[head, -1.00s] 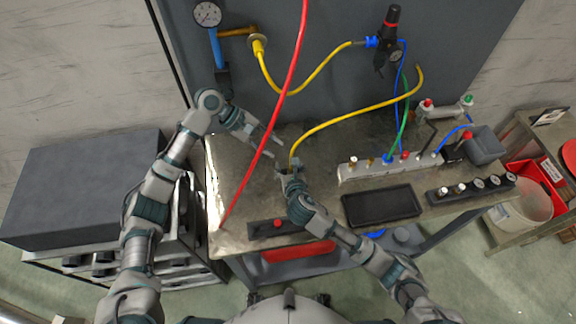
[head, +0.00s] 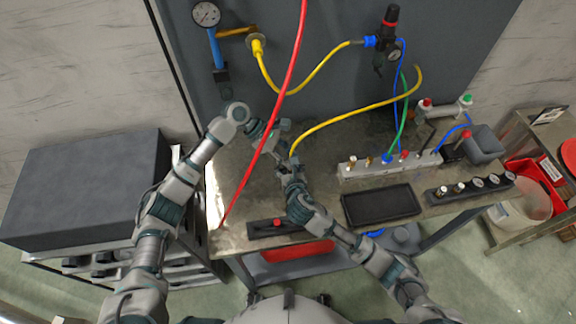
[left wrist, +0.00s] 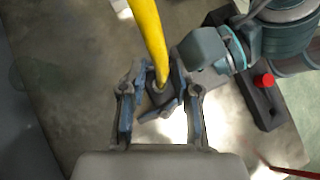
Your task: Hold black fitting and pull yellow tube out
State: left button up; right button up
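The yellow tube (head: 350,114) arches over the bench from the back panel and comes down to the grippers. In the left wrist view the tube (left wrist: 149,35) ends in a small dark piece, which looks like the black fitting (left wrist: 163,101). My right gripper (head: 288,168) is at that fitting, with its fingers close around it; they partly hide it. My left gripper (head: 285,137) is beside the tube's lower end, just above the right gripper. In the left wrist view the left gripper (left wrist: 160,105) has its fingers apart, with the tube end and fitting showing between them, seemingly not touched.
A red hose (head: 268,139) hangs taut across the left arm's front. A white manifold (head: 357,172), a black tray (head: 381,206) and a black block with a red button (head: 277,227) are on the metal bench (head: 232,195). The bench's left part is mostly clear.

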pick_arm(q)
jog(key=shift+x, duration=0.9)
grip_shut()
